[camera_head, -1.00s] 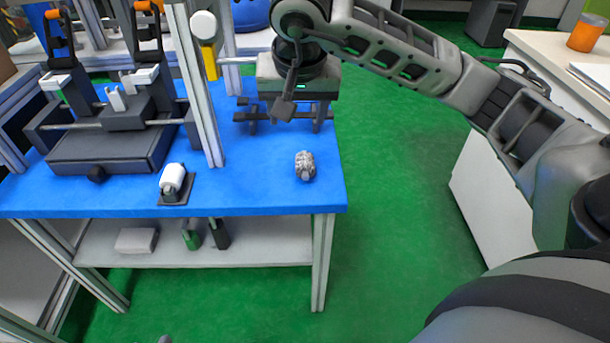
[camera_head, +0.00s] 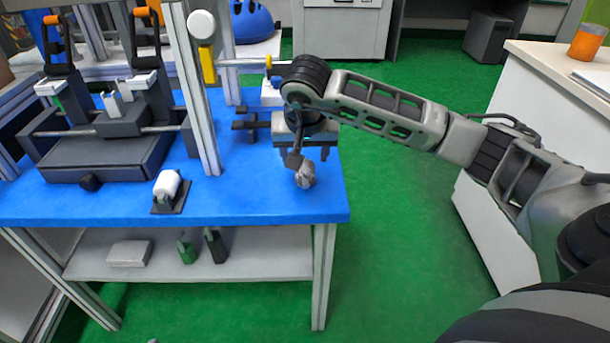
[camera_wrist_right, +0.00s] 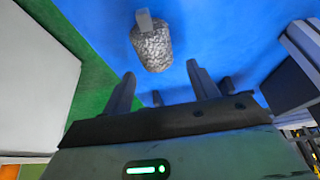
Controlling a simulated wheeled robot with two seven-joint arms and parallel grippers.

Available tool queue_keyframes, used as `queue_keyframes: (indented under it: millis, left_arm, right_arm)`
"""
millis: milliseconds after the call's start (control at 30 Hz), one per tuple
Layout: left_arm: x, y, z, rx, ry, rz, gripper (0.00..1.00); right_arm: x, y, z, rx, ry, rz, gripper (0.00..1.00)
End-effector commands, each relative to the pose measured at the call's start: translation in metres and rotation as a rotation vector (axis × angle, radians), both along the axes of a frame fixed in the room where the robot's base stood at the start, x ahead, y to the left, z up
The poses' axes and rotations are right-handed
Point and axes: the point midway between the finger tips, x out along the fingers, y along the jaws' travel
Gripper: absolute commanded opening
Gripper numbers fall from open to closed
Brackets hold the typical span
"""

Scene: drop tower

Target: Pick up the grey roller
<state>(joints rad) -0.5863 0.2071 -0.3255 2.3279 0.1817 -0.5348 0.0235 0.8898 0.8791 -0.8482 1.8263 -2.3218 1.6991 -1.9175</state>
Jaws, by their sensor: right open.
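The grey roller (camera_head: 306,174) is a small speckled grey cylinder on the blue table near its right edge. In the right wrist view the roller (camera_wrist_right: 152,48) lies just beyond the fingertips, with a short light stub at its far end. My right gripper (camera_head: 304,157) is above and behind the roller, with part of my wrist in front of it. In the right wrist view the two fingers of the gripper (camera_wrist_right: 160,80) are apart with nothing between them. My left gripper is not in view.
On the blue table (camera_head: 250,200), a white roller (camera_head: 167,183) sits on a dark stand. A dark fixture (camera_head: 105,150) stands at the left, beside an upright metal post (camera_head: 203,100). The lower shelf (camera_head: 190,262) holds several small items. The green floor right of the table is open.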

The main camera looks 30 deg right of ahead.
Motion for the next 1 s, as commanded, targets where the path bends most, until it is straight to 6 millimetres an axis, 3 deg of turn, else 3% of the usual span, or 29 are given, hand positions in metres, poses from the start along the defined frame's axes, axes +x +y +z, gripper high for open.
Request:
queue_keyframes:
  millis: [100, 367, 567, 1000]
  left_arm:
    - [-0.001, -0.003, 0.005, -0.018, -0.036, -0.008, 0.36]
    - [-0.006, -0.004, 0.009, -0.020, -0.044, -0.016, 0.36]
    - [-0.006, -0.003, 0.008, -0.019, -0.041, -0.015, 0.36]
    - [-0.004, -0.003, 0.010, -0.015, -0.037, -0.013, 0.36]
  right_arm:
    - [0.005, -0.004, -0.021, 0.002, 0.003, 0.000, 0.59]
    - [0.008, -0.005, -0.023, 0.001, -0.002, 0.002, 0.59]
    - [0.008, -0.005, -0.023, 0.000, -0.001, 0.001, 0.09]
    - [0.008, -0.005, -0.014, 0.001, -0.003, 0.001, 0.09]
